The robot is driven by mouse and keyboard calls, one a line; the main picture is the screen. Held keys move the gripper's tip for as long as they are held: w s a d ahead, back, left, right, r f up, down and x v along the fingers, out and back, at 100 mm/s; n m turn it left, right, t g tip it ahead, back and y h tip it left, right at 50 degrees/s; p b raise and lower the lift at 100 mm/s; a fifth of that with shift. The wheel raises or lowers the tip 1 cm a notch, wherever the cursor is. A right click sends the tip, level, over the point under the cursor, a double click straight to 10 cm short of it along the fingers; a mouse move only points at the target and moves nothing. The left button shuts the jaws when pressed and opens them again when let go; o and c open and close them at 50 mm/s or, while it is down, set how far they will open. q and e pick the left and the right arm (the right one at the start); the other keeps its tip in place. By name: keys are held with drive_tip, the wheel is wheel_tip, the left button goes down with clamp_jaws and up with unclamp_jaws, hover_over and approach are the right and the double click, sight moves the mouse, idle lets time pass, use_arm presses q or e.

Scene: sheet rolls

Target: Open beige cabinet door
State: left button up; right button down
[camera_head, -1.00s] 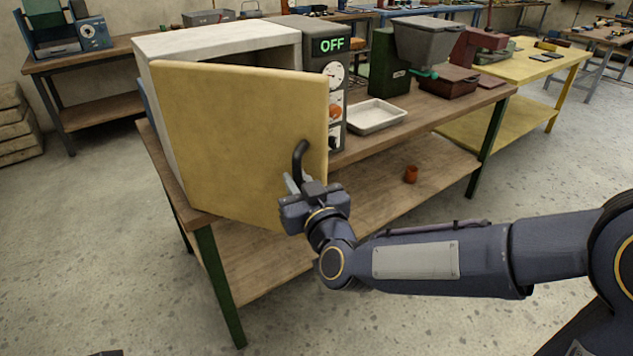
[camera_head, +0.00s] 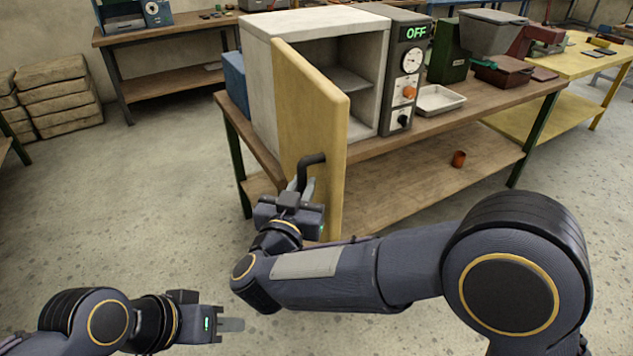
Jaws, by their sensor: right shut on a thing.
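The beige cabinet door (camera_head: 311,125) stands swung well open, hinged at the left side of the pale grey cabinet (camera_head: 262,78). The cabinet's inside and a shelf (camera_head: 345,84) show past the door. A dark curved handle (camera_head: 306,167) sits near the door's free edge. My right gripper (camera_head: 303,188) is shut on the handle.
A control panel (camera_head: 408,68) reading OFF adjoins the cabinet on the wooden workbench (camera_head: 468,112). A white tray (camera_head: 440,99) and a green machine (camera_head: 449,52) stand to the right.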

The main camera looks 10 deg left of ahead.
use_arm(q)
drive_tip(key=shift+s+a+r, duration=0.15)
drive_tip(key=shift+s+a, duration=0.05)
drive_tip(key=shift+a, duration=0.1)
use_arm(e)
drive_tip(key=shift+s+a+r, duration=0.1)
drive_tip(key=shift+s+a, duration=0.05)
drive_tip(key=shift+a, duration=0.25)
drive_tip(key=shift+s+a+r, duration=0.1)
drive_tip(key=shift+a, duration=0.3)
drive_tip(key=c, duration=1.4)
unclamp_jaws()
drive_tip(key=shift+f, duration=0.1)
